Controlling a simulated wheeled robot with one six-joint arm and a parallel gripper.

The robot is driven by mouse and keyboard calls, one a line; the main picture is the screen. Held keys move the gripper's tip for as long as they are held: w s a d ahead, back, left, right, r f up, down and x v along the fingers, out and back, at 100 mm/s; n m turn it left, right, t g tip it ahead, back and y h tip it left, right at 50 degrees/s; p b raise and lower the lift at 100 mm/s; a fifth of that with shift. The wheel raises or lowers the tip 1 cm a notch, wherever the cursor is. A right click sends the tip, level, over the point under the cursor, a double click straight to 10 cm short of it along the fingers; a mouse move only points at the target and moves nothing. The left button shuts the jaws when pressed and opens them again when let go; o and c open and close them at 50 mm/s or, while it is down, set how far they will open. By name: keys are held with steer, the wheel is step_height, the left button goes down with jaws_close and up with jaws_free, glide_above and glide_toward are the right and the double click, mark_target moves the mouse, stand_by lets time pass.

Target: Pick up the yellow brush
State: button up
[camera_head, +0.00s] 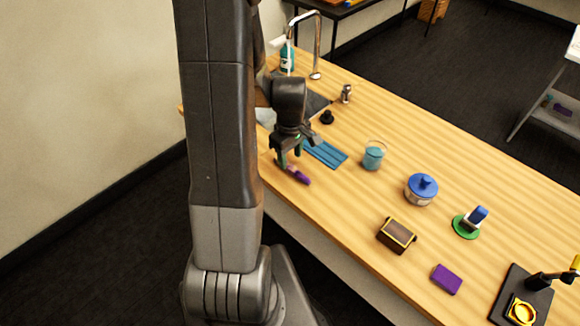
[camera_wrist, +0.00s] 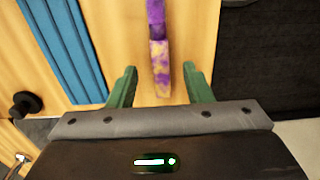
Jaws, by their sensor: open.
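A slim brush-like object (camera_wrist: 158,45), purple at one end and mottled yellow and purple at the other, lies on the wooden counter in the wrist view. Its purple end (camera_head: 303,178) shows in the head view beside my gripper, close to the counter's front edge. My gripper (camera_head: 289,160) is low over the counter and open. In the wrist view my gripper's green fingers (camera_wrist: 160,86) stand apart, one on each side of the object's mottled end, with a gap on both sides. Whether the fingers are level with the object, I cannot tell.
A folded blue cloth (camera_head: 325,153) lies close to my gripper. A black knob-like piece (camera_head: 327,118), a blue-filled glass (camera_head: 373,156), a blue-lidded jar (camera_head: 421,189), a brown box (camera_head: 397,236) and a purple block (camera_head: 446,279) stand farther along. A tap (camera_head: 317,45) rises at the back.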

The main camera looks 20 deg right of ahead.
mark_target(291, 166)
steer(key=shift+f, duration=1.75)
jaws_close()
steer(key=shift+r, duration=0.15)
